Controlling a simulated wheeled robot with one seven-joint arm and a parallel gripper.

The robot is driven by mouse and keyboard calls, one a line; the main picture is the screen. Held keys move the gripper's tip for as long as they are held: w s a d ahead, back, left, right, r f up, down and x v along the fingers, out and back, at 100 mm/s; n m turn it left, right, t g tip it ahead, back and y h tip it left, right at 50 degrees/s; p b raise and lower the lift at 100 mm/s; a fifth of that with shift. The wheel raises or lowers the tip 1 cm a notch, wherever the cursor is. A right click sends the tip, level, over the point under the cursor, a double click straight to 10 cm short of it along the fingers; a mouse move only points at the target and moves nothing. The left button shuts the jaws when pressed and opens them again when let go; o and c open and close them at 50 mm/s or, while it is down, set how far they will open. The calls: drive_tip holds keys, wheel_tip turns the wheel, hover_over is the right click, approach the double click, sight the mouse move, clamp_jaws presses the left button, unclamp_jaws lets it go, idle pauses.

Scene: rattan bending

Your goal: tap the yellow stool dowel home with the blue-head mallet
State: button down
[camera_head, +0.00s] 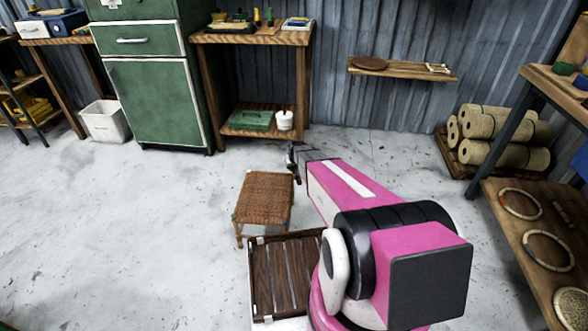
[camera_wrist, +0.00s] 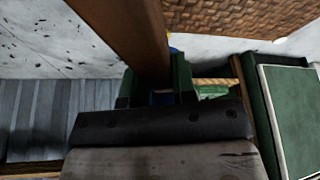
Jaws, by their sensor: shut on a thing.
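The stool (camera_head: 263,197) with a woven brown seat stands on the floor in the head view. Its woven seat (camera_wrist: 240,15) fills the top right of the wrist view. A small yellow patch, which may be the yellow dowel (camera_wrist: 173,43), shows beside the seat edge, mostly hidden by the handle. My gripper (camera_wrist: 155,88) is shut on the brown handle of the mallet (camera_wrist: 130,30). A bit of blue, seemingly the mallet head (camera_wrist: 162,98), shows between the fingers. In the head view my gripper (camera_head: 292,163) is by the stool's far right corner; the mallet is hardly visible there.
A dark slatted tray (camera_head: 280,275) lies just in front of the stool. A green cabinet (camera_head: 147,95) and a wooden bench (camera_head: 250,38) stand behind. Rattan rolls (camera_head: 500,138) and a workbench shelf (camera_head: 535,235) are at right. The floor left of the stool is clear.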

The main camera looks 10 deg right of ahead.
drive_tip(key=shift+f, duration=0.1)
drive_tip(key=shift+f, duration=1.65)
drive_tip(key=shift+r, duration=1.75)
drive_tip(key=shift+f, duration=0.15)
drive_tip(key=shift+f, duration=0.2)
drive_tip(key=shift+f, duration=1.75)
drive_tip(key=shift+r, duration=0.1)
